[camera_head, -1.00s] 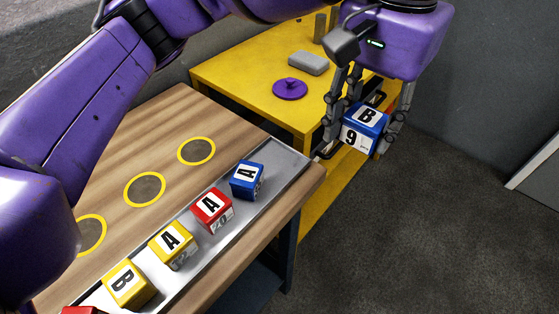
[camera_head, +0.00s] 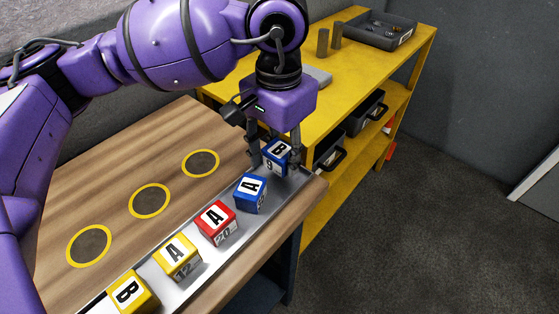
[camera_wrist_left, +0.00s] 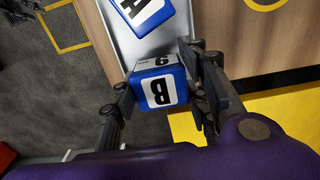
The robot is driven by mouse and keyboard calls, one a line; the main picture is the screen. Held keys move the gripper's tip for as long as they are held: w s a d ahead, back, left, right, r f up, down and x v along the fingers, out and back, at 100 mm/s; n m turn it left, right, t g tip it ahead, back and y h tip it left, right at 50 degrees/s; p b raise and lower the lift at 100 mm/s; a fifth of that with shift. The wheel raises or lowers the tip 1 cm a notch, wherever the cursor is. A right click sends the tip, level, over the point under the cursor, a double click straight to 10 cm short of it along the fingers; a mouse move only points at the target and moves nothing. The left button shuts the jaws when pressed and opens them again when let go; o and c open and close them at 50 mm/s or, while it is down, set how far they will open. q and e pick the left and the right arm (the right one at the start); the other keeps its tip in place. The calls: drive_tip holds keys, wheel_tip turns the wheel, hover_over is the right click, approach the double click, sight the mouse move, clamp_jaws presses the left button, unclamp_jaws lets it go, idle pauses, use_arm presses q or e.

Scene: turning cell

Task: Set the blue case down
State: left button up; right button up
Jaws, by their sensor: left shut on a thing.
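The blue case marked B and 9 (camera_head: 276,155) is between the fingers of my left gripper (camera_head: 274,160), at the far end of the metal tray (camera_head: 290,187) on the wooden table. It also shows in the left wrist view (camera_wrist_left: 160,88), with the gripper fingers (camera_wrist_left: 165,98) on both sides of it. My left gripper is shut on it. I cannot tell whether its underside touches the tray. Another blue case, marked A (camera_head: 250,191), stands just nearer along the tray. My right gripper is not in view.
A red case (camera_head: 217,222) and yellow cases (camera_head: 177,257) line the tray further toward the near end. Yellow-ringed dark discs (camera_head: 150,201) mark the wooden table (camera_head: 125,160). A yellow shelf unit (camera_head: 330,105) with bins stands behind the tray's far end.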

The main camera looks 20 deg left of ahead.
sight(279, 150)
use_arm(q)
drive_tip(key=shift+f, duration=1.2)
drive_tip(key=shift+f, duration=0.2)
drive_tip(key=o, duration=1.3)
drive_tip(key=shift+c, duration=0.2)
drive_tip(key=shift+r, duration=0.15)
wheel_tip(279, 150, up, 12)
drive_tip(key=shift+r, duration=0.1)
